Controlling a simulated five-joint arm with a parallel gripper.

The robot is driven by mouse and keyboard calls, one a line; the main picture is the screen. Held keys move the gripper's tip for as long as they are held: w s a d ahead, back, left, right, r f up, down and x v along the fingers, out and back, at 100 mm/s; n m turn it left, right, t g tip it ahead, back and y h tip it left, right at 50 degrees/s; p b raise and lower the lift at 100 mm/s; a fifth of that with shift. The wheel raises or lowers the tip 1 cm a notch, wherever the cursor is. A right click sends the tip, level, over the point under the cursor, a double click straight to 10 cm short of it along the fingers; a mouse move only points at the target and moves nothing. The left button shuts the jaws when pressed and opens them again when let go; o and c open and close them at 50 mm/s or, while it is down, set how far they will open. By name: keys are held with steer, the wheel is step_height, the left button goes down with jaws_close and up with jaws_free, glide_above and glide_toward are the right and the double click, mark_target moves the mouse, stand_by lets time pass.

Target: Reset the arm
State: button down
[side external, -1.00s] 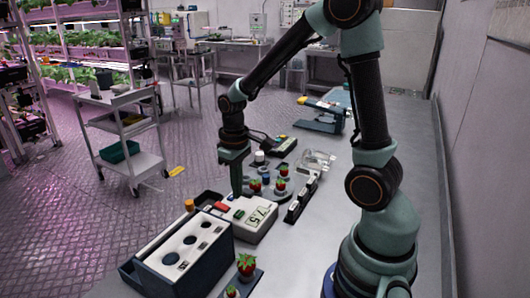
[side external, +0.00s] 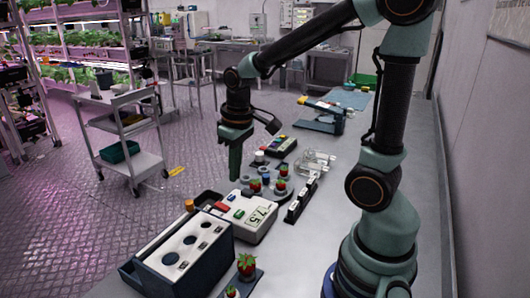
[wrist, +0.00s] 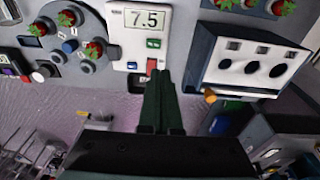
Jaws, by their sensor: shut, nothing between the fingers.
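My gripper (side external: 235,178) hangs shut and empty, fingers pointing down, above the far left corner of the measuring device (side external: 262,226) reading 7.5. In the wrist view my gripper (wrist: 160,76) has its fingers together, their tips overlapping the view of the device (wrist: 138,42) by its red button. Nothing is held, and the fingers appear clear of the device.
A dark box with three round holes (side external: 215,262) stands at the front left. Strawberries (side external: 256,185) sit on a round holder behind the device. Another strawberry (side external: 246,263) is at the front. A black strip (side external: 293,211) lies right of the device.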

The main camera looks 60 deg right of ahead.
steer(key=s+a+r+t, duration=0.4)
steer(key=s+r, duration=0.1)
steer(key=r, duration=0.2)
steer(key=shift+a+r, duration=0.3)
